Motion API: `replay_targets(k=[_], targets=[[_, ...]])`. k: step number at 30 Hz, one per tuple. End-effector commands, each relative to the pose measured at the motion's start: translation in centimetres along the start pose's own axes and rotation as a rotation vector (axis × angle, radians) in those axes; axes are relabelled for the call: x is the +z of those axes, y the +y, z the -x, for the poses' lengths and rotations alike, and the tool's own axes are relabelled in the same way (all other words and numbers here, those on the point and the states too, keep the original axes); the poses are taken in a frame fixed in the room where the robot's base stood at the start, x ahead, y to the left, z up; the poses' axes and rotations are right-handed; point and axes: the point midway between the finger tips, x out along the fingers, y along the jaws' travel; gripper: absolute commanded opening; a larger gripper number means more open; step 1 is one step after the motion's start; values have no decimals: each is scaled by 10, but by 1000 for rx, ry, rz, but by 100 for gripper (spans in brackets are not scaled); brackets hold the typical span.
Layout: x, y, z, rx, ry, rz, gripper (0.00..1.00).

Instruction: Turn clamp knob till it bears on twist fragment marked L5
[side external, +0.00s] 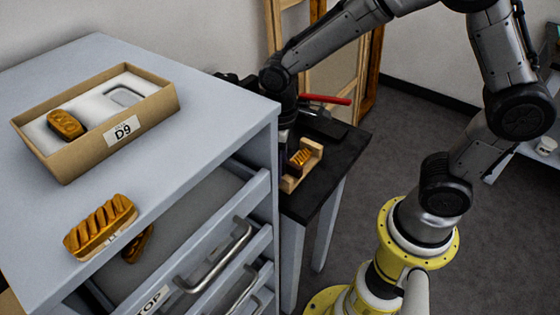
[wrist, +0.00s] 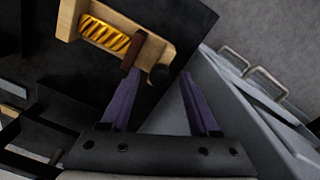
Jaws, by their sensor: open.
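A wooden clamp (side external: 313,158) stands on the black table behind the grey cabinet. It also shows at the top left of the wrist view (wrist: 152,46). A gold, ridged twist fragment (wrist: 104,34) lies in it, also visible in the side view (side external: 301,157); no L5 mark is readable. A brown pad (wrist: 130,54) is at the fragment's end; I cannot tell whether they touch. The dark round clamp knob (wrist: 159,74) sticks out beyond the frame. My gripper (wrist: 158,76) is open, its purple fingers on either side of the knob, apparently not touching it. In the side view the cabinet partly hides my gripper.
The grey cabinet (side external: 215,105) stands close beside the table, with an open drawer (side external: 190,225). On top are a box labelled D9 (side external: 160,108) and a loose gold fragment (side external: 100,227). A red-handled tool (side external: 325,99) lies behind the clamp. The table's front (side external: 312,202) is bare.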

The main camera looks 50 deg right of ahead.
Motion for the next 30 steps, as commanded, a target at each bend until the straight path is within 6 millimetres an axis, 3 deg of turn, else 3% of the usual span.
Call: replay_targets(k=[3,13,30], targets=[[0,0,0,0,0,0,58],[0,0,0,0,0,0,0],[0,0,0,0,-3,-63,0]])
